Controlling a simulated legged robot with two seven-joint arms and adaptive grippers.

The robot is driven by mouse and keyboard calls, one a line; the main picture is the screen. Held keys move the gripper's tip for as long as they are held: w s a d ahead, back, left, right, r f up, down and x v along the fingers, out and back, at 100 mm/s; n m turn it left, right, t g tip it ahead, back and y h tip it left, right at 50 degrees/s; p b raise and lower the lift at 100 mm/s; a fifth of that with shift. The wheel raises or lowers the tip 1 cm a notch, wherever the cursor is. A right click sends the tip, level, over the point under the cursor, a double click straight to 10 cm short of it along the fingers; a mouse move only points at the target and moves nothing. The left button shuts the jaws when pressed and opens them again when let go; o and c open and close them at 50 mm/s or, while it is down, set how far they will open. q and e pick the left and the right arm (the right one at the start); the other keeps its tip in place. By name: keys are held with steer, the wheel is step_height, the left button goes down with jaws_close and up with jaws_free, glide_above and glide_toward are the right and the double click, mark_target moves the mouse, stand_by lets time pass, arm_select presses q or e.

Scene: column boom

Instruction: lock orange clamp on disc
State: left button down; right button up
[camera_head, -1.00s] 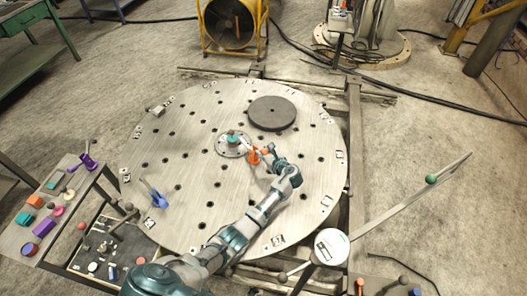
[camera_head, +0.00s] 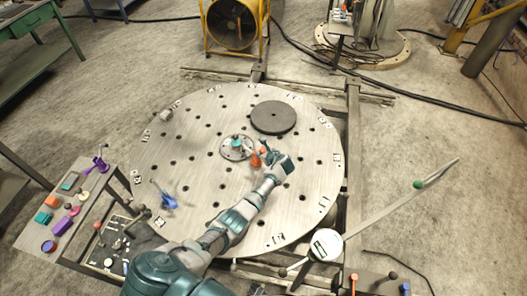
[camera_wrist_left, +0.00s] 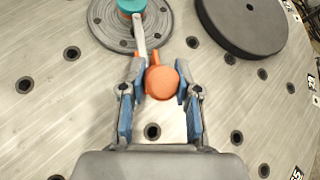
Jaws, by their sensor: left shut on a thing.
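The orange clamp (camera_head: 256,159) is on the large round table, beside the small metal disc (camera_head: 225,149) with a teal knob (camera_head: 237,143). In the left wrist view, the clamp's round orange end (camera_wrist_left: 161,82) lies between the blue-padded fingers of my left gripper (camera_wrist_left: 160,78), which is shut on it. A grey metal bar (camera_wrist_left: 139,38) runs from the orange part toward the teal knob on the small disc (camera_wrist_left: 103,28). In the head view my left gripper (camera_head: 272,161) reaches in from the lower left. My right gripper is not in view.
A thick dark grey disc (camera_head: 273,117) lies just behind the clamp. A blue clamp (camera_head: 166,199) is at the left of the perforated round table (camera_head: 200,170). A side table (camera_head: 45,222) holds several coloured parts.

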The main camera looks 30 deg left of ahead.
arm_select(q)
steer(key=shift+w+a+r, duration=0.15)
steer(key=shift+a+r, duration=0.15)
steer(key=shift+r, duration=0.05)
steer(key=c, duration=0.8)
jaws_free()
steer(key=shift+f, duration=0.1)
steer(key=shift+d, duration=0.1)
steer(key=shift+d, duration=0.1)
steer(key=v, duration=1.2)
steer(key=shift+f, duration=0.15)
